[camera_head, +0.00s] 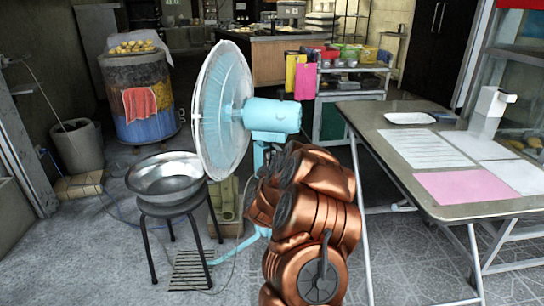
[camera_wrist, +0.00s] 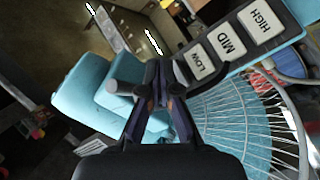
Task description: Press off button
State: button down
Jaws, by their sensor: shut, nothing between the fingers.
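A light-blue pedestal fan (camera_head: 272,114) with a round wire guard stands in the middle of the head view, behind my copper-coloured arm. In the wrist view its dark button panel (camera_wrist: 208,42) runs diagonally, with white LOW (camera_wrist: 199,63), MID (camera_wrist: 227,41) and HIGH (camera_wrist: 262,18) buttons. My gripper (camera_wrist: 166,78) is shut and empty, its fingertips at the panel's lower-left end, just left of LOW. No OFF label is readable; the fingertips hide that end of the panel. I cannot tell whether they touch it. My gripper is hidden in the head view.
A metal bowl on a stool (camera_head: 165,178) stands left of the fan. A table (camera_head: 432,150) with papers is on the right. A barrel oven (camera_head: 140,97) stands at the back left. The fan's wire guard (camera_wrist: 245,115) lies close to my gripper's right.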

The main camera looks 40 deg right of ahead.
jog(key=shift+w+d+p, duration=0.1)
jog(key=shift+w+p, duration=0.5)
jog(key=shift+w, duration=0.05)
dwell(0.8)
dwell(0.4)
jog(key=shift+s+p, duration=0.3)
jog(key=shift+s, duration=0.5)
jog(key=s, duration=0.3)
jog(key=s+a, duration=0.1)
jog(key=s, duration=0.1)
jog(key=shift+p, duration=0.3)
dwell(0.5)
